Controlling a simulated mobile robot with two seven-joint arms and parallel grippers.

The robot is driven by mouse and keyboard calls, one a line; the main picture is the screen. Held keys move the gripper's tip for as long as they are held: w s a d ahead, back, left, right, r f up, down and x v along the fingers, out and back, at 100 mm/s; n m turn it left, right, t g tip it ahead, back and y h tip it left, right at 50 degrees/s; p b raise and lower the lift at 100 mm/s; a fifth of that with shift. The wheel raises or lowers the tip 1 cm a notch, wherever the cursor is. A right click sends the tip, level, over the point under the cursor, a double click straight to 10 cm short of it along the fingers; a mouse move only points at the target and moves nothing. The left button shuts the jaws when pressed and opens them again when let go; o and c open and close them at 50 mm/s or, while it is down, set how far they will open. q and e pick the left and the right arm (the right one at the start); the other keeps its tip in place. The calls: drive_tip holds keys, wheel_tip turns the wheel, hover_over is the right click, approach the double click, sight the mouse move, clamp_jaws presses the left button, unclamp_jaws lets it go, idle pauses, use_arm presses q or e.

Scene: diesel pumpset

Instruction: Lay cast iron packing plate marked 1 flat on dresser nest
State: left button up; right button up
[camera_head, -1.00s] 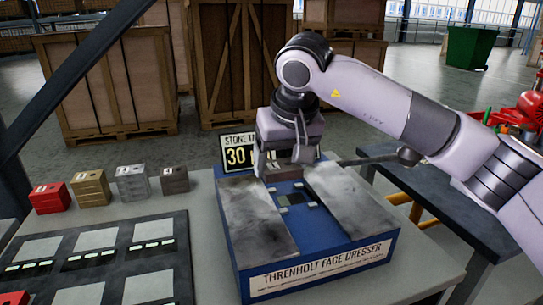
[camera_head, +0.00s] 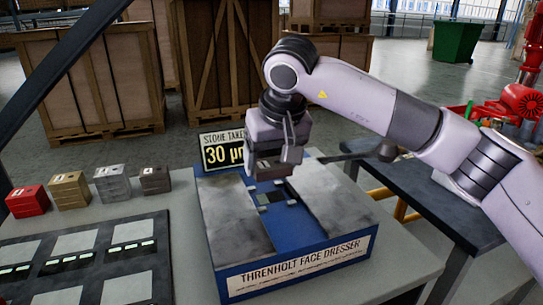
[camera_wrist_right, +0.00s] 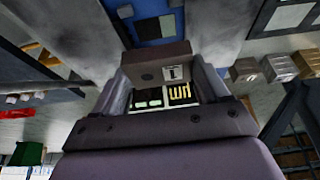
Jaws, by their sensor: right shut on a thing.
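My right gripper (camera_head: 272,174) is shut on a dark grey-brown plate (camera_head: 268,165), held above the far part of the blue dresser (camera_head: 219,258). In the right wrist view the plate (camera_wrist_right: 150,72) sits between the fingers, with a pale label marked 1 on its visible face. The nest (camera_head: 276,199) is a dark square with small pale pads in the blue channel between two grey slabs. The plate is above and slightly behind it, apart from it. The nest also shows beyond the plate in the wrist view (camera_wrist_right: 148,29). My left gripper is out of view.
A sign reading 30 µm (camera_head: 224,154) stands behind the dresser. A red block (camera_head: 28,201), a brass block (camera_head: 70,190), a grey block (camera_head: 112,183) and a dark block (camera_head: 155,180) stand left. A dark tray (camera_head: 150,240) with pale squares lies in front of them.

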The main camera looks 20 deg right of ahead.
sight(272, 178)
wheel_tip(272, 178, down, 3)
drive_tip(key=shift+r+b, duration=0.1)
drive_tip(key=shift+b, duration=0.6)
drive_tip(key=shift+f+b, duration=0.35)
drive_tip(key=shift+f, duration=0.4)
drive_tip(key=shift+f, duration=0.1)
drive_tip(key=shift+f, duration=0.15)
drive_tip(key=o, duration=1.4)
